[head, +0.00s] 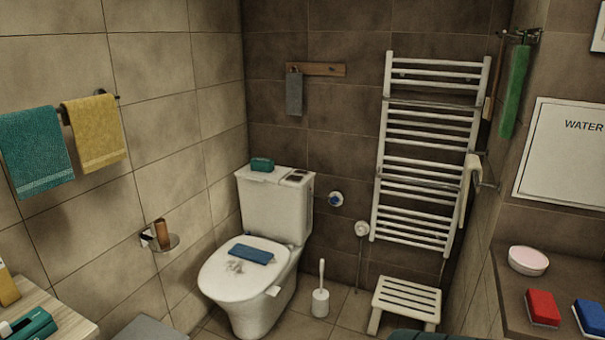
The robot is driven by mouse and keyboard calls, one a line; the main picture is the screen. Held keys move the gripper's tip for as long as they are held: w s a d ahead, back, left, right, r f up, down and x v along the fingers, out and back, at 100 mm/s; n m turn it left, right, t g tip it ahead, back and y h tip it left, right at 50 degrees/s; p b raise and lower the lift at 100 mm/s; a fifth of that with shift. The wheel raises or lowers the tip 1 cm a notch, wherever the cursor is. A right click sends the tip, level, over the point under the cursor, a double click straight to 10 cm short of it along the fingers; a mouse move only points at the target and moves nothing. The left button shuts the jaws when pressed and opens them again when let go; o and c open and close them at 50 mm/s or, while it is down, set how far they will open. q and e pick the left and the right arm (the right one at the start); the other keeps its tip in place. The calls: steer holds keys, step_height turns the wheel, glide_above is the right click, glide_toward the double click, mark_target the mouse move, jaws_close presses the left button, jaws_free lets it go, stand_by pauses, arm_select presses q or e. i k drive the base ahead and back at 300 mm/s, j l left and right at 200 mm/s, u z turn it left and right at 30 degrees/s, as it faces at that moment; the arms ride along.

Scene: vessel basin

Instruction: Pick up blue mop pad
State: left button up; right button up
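A flat, dark blue rectangular pad (250,254), which looks like the blue mop pad, lies on the closed lid of the white toilet (225,275). It lies toward the back of the lid, beside a greyish patch or smear. Nothing covers the pad. Neither of my grippers shows in the head view, so their state and distance from the pad cannot be seen.
A white slatted stool (406,302) and a toilet brush (320,297) stand right of the toilet. A counter at right holds a red sponge (542,308) and a blue sponge (590,318). A wooden surface (45,300) is at lower left.

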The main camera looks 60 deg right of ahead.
mark_target(243, 251)
steer(key=z, duration=1.7)
